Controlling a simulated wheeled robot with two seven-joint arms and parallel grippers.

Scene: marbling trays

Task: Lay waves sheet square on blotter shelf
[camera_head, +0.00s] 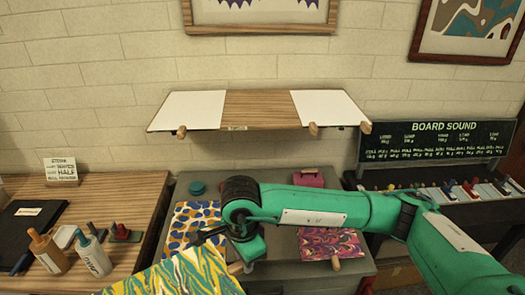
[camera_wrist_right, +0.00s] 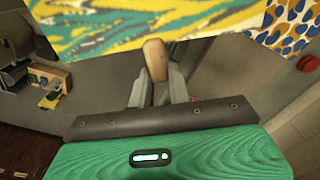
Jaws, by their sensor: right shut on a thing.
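The waves sheet (camera_head: 185,275), with yellow, green, teal and white streaks, is at the bottom of the head view. It is in the upper left of the right wrist view (camera_wrist_right: 140,30). My right gripper (camera_wrist_right: 155,78) is shut on the wooden tab (camera_wrist_right: 155,58) at the sheet's edge. In the head view, my right wrist hides most of the fingers. The blotter shelf (camera_head: 260,112) is on the wall above and beyond the sheet. It shows white areas at left (camera_head: 193,108) and right (camera_head: 328,107), with bare wood between. My left gripper is out of view.
A blue-and-orange spotted sheet (camera_head: 190,222) and a pink-and-purple marbled sheet (camera_head: 330,245) lie on the grey table. Bottles (camera_head: 92,255) stand on the left wooden table. Wooden pegs (camera_head: 313,129) jut from the shelf's front. The space above the shelf is clear.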

